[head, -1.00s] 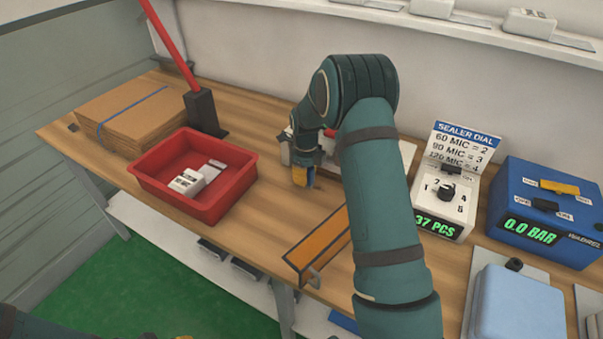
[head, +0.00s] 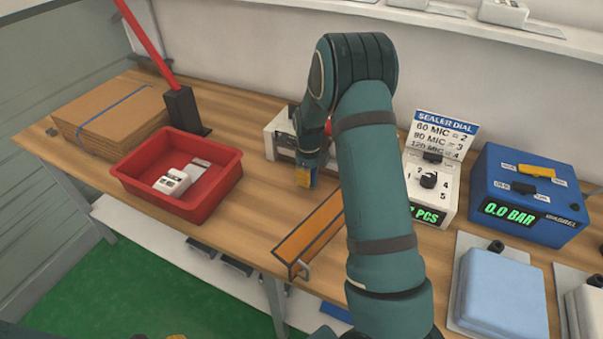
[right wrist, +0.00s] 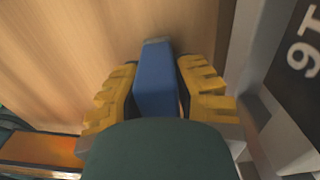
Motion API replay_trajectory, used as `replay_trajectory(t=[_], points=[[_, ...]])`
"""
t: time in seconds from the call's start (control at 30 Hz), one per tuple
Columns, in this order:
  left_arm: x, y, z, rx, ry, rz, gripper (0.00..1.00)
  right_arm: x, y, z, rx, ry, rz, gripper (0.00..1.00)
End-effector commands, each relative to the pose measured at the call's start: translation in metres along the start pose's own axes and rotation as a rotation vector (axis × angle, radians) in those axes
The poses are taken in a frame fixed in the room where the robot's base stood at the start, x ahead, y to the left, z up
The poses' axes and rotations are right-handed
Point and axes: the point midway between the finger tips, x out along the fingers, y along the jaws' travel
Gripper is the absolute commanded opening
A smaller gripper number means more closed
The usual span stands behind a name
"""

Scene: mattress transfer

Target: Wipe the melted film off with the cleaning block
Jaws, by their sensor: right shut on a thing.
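My right gripper (head: 304,180) points down over the bench, in front of a white machine (head: 275,137) that my arm mostly hides. In the right wrist view its yellow fingers (right wrist: 158,85) are shut on a blue block (right wrist: 154,75), the likely cleaning block. The wood bench top shows beyond the block; I cannot tell whether the block touches anything. No melted film can be made out. Of my left gripper only small yellow bits (head: 158,337) show at the bottom edge of the head view; its jaws cannot be read.
An orange dark-edged strip (head: 312,228) lies nearer the front edge. A red bin (head: 215,195) with white items and a cardboard stack (head: 105,118) are left. A dial box (head: 430,185), a blue pressure box (head: 530,195) and a light-blue pad (head: 500,295) are right.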

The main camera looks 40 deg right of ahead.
Motion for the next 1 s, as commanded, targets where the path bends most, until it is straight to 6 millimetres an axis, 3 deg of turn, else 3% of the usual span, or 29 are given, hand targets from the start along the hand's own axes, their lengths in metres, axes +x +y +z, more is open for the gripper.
replay_trajectory(t=[0.2,0.57,1.0], points=[[-0.001,0.001,0.0,0.0,0.0,0.0,0.39,0.002,-0.003,-0.02,0.01,0.004,-0.002,0.0],[-0.003,0.001,0.0,0.0,0.0,0.0,0.39,0.001,-0.003,-0.022,0.009,0.006,-0.001,0.0],[-0.035,0.013,-0.004,0.0,0.0,0.0,0.39,-0.038,-0.002,-0.019,0.005,0.002,-0.003,0.0]])
